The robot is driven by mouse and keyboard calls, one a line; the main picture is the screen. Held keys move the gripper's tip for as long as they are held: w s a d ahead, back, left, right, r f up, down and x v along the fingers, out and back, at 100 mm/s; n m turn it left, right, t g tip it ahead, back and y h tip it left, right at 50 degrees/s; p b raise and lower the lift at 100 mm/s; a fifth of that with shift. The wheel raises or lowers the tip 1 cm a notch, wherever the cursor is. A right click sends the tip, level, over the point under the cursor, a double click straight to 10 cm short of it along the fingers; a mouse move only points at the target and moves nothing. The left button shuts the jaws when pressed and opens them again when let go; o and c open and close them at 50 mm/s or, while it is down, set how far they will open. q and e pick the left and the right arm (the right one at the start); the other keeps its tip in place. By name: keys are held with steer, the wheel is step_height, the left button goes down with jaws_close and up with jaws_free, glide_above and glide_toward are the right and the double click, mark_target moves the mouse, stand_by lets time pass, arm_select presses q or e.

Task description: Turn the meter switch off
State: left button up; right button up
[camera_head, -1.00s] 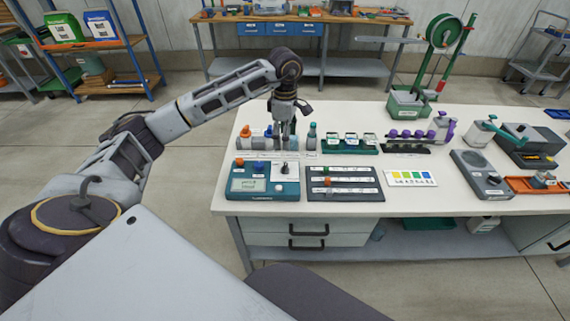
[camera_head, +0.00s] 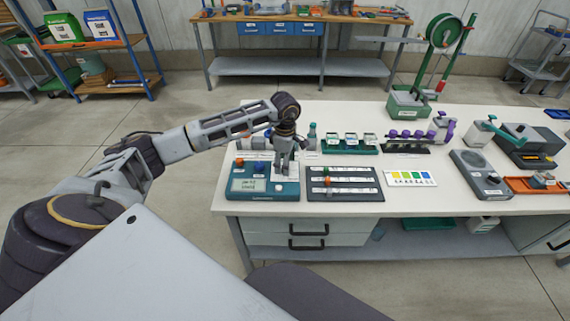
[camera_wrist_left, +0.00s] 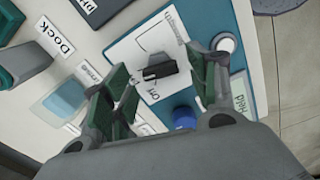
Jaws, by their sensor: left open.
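The teal meter (camera_head: 240,196) lies at the front left of the white bench, with a small screen, an orange knob and a blue knob. In the left wrist view, its switch (camera_wrist_left: 160,66) is a black lever on a white labelled plate, with a label that looks like "Off" beside it. My left gripper (camera_head: 284,172) points down over the meter's right part, hiding the switch in the head view. In the wrist view my left gripper (camera_wrist_left: 162,82) is open, its green-padded fingers on either side of the switch; contact cannot be told. My right gripper is out of view.
Right of the meter is a dark board (camera_head: 344,194) with sliders, then a colour card (camera_head: 411,179). Small bottles stand behind the meter, close to my wrist. A green rack (camera_head: 350,149) stands further back. Bare bench top shows between these things.

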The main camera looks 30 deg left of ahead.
arm_select(q)
steer(key=shift+f, duration=0.55)
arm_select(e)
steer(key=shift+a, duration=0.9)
arm_select(q)
steer(key=shift+c, duration=0.4)
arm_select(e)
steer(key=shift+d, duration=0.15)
arm_select(q)
steer(key=c, duration=0.9)
steer(key=shift+c, duration=0.2)
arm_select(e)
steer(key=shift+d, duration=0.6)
